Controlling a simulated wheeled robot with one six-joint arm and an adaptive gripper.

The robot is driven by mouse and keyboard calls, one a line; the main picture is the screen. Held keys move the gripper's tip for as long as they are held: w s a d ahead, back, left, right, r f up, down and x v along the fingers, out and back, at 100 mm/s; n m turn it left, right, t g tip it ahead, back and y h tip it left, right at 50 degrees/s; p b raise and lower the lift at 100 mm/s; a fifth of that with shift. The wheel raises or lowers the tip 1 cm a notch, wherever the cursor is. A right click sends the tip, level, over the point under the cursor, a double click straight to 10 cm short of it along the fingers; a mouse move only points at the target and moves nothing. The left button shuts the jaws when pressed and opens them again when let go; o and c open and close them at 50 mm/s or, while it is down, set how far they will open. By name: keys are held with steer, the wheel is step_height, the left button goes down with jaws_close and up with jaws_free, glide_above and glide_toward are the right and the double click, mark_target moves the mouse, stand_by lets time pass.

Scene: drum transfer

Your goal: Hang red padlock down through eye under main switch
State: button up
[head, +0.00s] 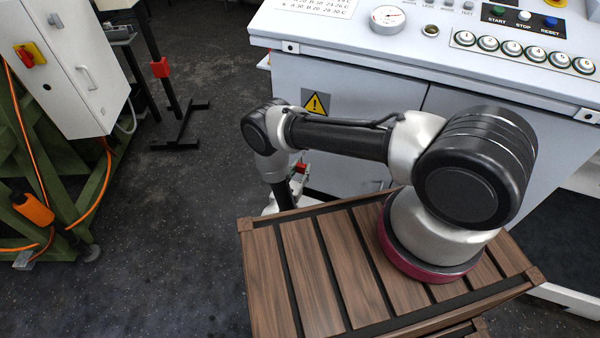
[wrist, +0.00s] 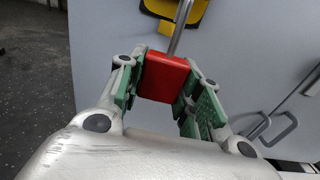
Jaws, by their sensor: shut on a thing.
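My gripper (wrist: 163,88) is shut on the red padlock (wrist: 164,78), its green-padded fingers on either side of the red body. One grey bar of the padlock's shackle runs up out of the wrist view. In the head view a little red of the padlock (head: 301,168) shows beside my arm, in front of the console; most of the gripper is hidden. The main switch (head: 34,54), a red knob on a yellow plate, is on the white cabinet (head: 88,45) at upper left, far from my gripper. A small dark round spot shows below it; I cannot tell if it is the eye.
The grey console (head: 440,125) stands behind my arm, with a warning sign (head: 316,103) and a door handle (wrist: 280,128). A slatted wooden crate top (head: 318,265) is in front. A green frame (head: 60,165) with orange cables is below the cabinet. Floor between is mostly clear.

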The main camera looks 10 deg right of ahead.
steer(key=x, duration=0.7)
stand_by(0.7)
steer(key=shift+d, duration=0.1)
steer(key=shift+f, duration=1.15)
stand_by(1.4)
steer(key=o, duration=1.1)
steer(key=v, duration=1.2)
